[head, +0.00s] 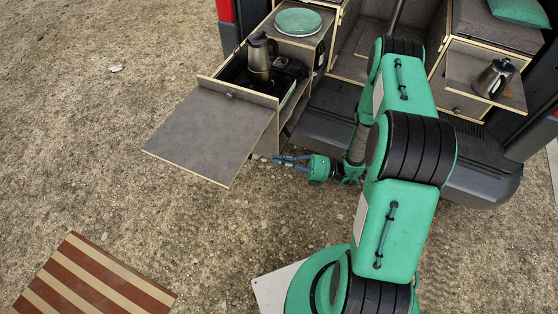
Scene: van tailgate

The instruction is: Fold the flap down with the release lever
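A grey flap (207,134) with pale edges stands out level from the front of the left cabinet at the van's rear. Its top is bare. My gripper (279,160) reaches in low from the right, its blue fingers pointing left, close to the flap's right edge and beside the cabinet's lower side. The fingers are small here, and I cannot tell whether they are open or touching anything. I cannot make out a release lever; the underside of the flap is hidden from this view.
A pulled-out drawer (238,90) behind the flap holds a metal jug (260,55). A green round lid (298,21) lies on the cabinet top. A kettle (494,78) stands on a right-hand shelf (462,69). A striped mat (94,280) lies on open gravel.

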